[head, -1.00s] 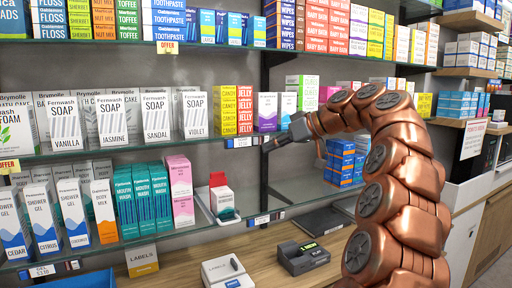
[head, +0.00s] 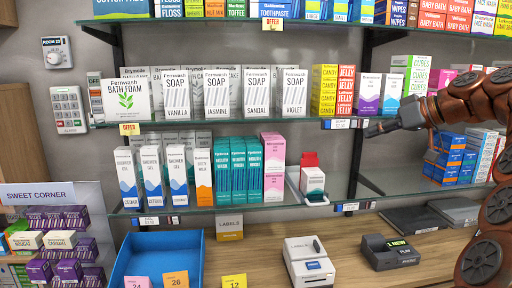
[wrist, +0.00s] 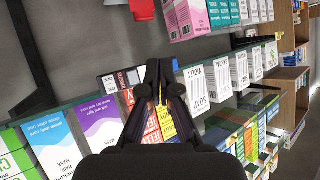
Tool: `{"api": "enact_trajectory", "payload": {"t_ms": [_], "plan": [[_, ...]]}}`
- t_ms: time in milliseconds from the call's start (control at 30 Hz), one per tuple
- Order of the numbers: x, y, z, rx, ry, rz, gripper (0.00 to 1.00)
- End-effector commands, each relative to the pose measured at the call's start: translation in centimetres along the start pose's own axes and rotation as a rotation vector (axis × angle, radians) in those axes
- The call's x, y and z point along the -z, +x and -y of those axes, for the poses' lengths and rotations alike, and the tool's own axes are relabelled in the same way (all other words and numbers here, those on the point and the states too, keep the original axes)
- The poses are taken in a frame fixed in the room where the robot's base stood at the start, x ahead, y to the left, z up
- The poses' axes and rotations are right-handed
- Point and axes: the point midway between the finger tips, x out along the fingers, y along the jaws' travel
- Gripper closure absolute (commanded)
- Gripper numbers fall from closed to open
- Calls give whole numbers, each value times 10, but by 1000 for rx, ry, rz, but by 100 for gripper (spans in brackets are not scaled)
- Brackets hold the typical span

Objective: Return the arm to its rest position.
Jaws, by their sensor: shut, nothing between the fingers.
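My copper-coloured arm comes in from the right edge of the head view. My gripper (head: 372,131) is dark and points left, in front of the middle shelf's front edge, below the candy and jelly boxes. In the wrist view my gripper (wrist: 158,68) shows its two dark fingers close together, with nothing held between them. In that view the yellow and red boxes (wrist: 152,130) and the shelf's price label appear behind the fingers. I cannot tell the exact gap from the shelf.
Glass shelves carry soap boxes (head: 216,92), mouthwash boxes (head: 238,172) and blue packs (head: 445,160). A blue tray (head: 200,258), a label printer (head: 308,262) and a card terminal (head: 390,252) stand on the wooden counter. Open air lies before the shelves.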

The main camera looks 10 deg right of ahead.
Motion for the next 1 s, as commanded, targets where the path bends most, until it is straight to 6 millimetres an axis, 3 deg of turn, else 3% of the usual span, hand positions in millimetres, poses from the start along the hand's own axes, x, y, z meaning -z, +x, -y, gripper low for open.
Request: {"api": "enact_trajectory", "payload": {"t_ms": [167,267,467,700,1000], "plan": [[-7,20,22,34,31,46,100],[-17,41,51,67,68,106,100],[-56,85,116,110,154,266,100],[-125,116,187,104,232,477,100],[-232,120,254,9,292,733,100]]}}
